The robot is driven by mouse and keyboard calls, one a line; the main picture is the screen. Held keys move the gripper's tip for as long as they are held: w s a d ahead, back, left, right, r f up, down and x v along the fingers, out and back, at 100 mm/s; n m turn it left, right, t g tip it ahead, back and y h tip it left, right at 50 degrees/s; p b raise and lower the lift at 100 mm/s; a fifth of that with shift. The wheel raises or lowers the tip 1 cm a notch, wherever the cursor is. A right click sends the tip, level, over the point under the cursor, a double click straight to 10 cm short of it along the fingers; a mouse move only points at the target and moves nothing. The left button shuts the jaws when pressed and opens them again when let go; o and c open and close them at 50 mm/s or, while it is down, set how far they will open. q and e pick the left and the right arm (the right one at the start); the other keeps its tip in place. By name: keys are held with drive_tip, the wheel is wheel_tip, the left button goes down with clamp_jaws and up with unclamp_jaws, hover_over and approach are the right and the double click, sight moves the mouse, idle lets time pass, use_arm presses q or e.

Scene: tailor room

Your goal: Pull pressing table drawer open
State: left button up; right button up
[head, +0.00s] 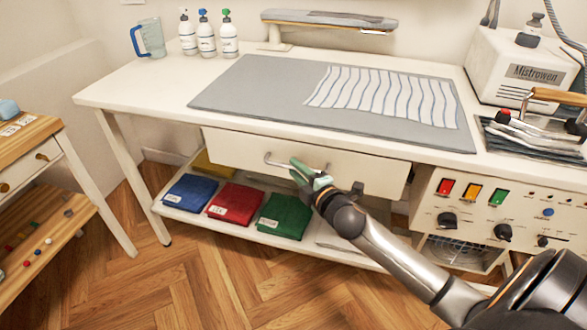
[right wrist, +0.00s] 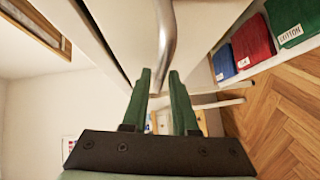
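The pressing table's white drawer (head: 350,170) sits under the tabletop and looks shut or nearly so. Its metal bar handle (head: 280,163) is on the drawer front, partly hidden by my right gripper (head: 308,176). In the right wrist view, the green fingers of my right gripper (right wrist: 159,85) are apart. The handle (right wrist: 167,42) runs down from the top of that view to the gap between the fingertips; I cannot tell whether they touch it. My left gripper is not in view.
Blue (head: 189,193), red (head: 234,203) and green (head: 284,216) folded cloths lie on the shelf below the drawer. A control panel (head: 480,208) with knobs is at the right. A wooden-topped side table (head: 25,145) stands at the left. The floor in front is clear.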

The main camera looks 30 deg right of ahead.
drive_tip(key=shift+w+f, duration=0.1)
drive_tip(key=shift+w, duration=0.8)
clamp_jaws()
idle(0.9)
